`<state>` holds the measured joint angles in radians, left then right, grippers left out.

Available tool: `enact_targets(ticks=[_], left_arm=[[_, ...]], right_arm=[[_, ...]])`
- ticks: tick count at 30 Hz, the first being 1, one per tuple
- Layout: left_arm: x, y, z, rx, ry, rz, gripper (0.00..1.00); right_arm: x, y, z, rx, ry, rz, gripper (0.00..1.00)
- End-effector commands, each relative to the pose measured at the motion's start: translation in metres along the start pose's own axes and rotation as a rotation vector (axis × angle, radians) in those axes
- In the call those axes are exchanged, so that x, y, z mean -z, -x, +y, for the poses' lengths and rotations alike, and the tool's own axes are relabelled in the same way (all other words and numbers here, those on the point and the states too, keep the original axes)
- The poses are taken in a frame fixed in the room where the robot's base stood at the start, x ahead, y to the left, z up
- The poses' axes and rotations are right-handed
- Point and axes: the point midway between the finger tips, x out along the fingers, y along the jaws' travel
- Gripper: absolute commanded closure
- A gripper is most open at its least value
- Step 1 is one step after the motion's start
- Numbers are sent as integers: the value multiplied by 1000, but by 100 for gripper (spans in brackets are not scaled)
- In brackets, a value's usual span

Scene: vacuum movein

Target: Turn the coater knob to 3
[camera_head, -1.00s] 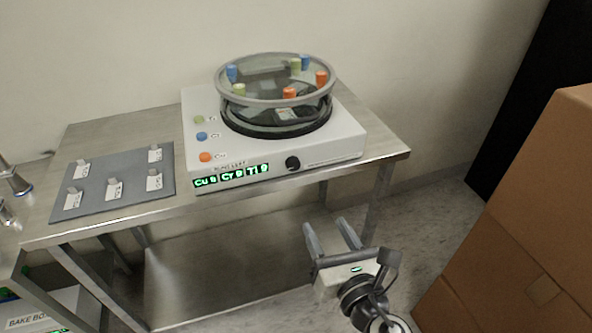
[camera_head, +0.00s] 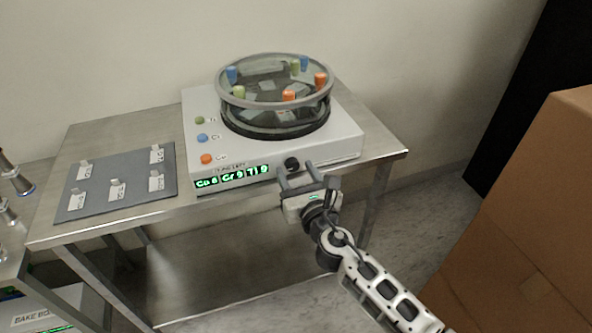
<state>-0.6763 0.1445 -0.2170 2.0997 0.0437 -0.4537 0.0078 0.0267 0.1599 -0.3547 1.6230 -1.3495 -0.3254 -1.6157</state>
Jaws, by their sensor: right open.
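The coater (camera_head: 345,146) is a white box with a round glass chamber (camera_head: 275,95) on top, standing on a metal table. Its black knob (camera_head: 292,163) is on the front face, right of a green-lit display (camera_head: 232,176). I cannot tell whether the fingers touch the knob.
A grey mat (camera_head: 130,205) with several small labelled pieces lies on the table (camera_head: 90,140) at left. Cardboard boxes (camera_head: 530,200) stand at right. A white bake box (camera_head: 45,310) sits low at left. The floor between table and boxes is clear.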

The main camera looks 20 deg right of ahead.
Motion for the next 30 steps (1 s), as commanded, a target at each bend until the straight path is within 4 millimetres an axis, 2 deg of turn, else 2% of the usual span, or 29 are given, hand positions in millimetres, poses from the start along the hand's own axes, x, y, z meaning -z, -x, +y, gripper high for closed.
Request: enact_targets(ticks=[3,11,12,15,17,30], left_arm=[[0,0,0,-1,-1,1,100],[1,0,0,-1,0,3,100],[2,0,0,-1,0,4,100],[2,0,0,-1,0,4,100],[2,0,0,-1,0,4,100],[1,-2,0,-3,2,7,100]], right_arm=[[0,-7,0,0,-1,0,50],[0,-8,0,0,-2,0,50],[0,-8,0,0,-2,0,52],[0,-8,0,0,-2,0,80],[0,-8,0,0,-2,0,95],[1,-7,0,0,-75,1,94]])
